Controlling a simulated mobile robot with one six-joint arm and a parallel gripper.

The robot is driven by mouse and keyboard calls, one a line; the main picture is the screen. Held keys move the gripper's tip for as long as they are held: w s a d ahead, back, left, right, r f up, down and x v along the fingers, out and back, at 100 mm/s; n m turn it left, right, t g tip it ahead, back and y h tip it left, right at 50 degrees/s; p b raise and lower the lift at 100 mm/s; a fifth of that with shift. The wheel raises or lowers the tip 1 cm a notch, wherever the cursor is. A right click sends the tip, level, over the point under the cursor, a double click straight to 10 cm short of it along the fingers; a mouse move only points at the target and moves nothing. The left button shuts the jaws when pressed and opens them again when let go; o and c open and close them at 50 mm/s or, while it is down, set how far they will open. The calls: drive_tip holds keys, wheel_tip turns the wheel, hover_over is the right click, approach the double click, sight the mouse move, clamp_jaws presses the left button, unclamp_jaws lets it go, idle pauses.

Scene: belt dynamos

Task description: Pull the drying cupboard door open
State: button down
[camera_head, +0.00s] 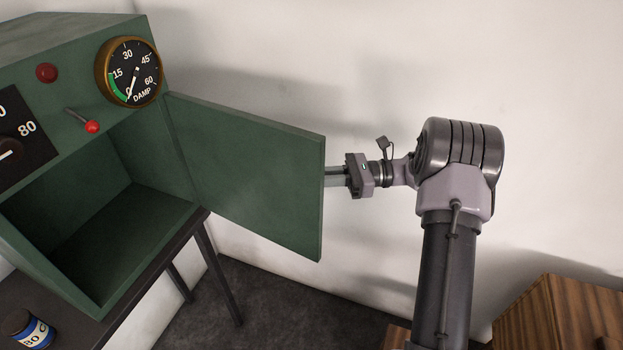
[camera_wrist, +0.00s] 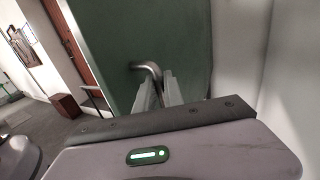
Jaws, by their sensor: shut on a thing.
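The drying cupboard (camera_head: 60,62) is a green box at the left of the head view, with its compartment open to view and empty where I can see in. Its green door (camera_head: 250,175) stands swung wide open to the right. My gripper (camera_head: 333,176) is at the outer side of the door, near its free edge; the door partly hides the fingers in the head view. In the wrist view the door (camera_wrist: 190,45) fills the middle, and my gripper (camera_wrist: 158,92) is shut on a curved metal handle (camera_wrist: 149,70).
The cupboard stands on a dark table (camera_head: 150,262). A jar with a blue label (camera_head: 38,332) is at the table's front left. A round damp gauge (camera_head: 133,72) and a red-tipped lever (camera_head: 88,124) are on the cupboard's front. Wooden furniture (camera_head: 565,318) stands at the lower right.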

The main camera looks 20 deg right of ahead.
drive_tip(key=shift+w, duration=0.1)
idle(0.3)
drive_tip(key=c, duration=1.5)
unclamp_jaws()
drive_tip(key=shift+a, duration=0.1)
drive_tip(key=shift+o, duration=0.2)
drive_tip(key=p+v, duration=0.2)
drive_tip(key=v, duration=1.5)
drive_tip(key=shift+d+p, duration=0.3)
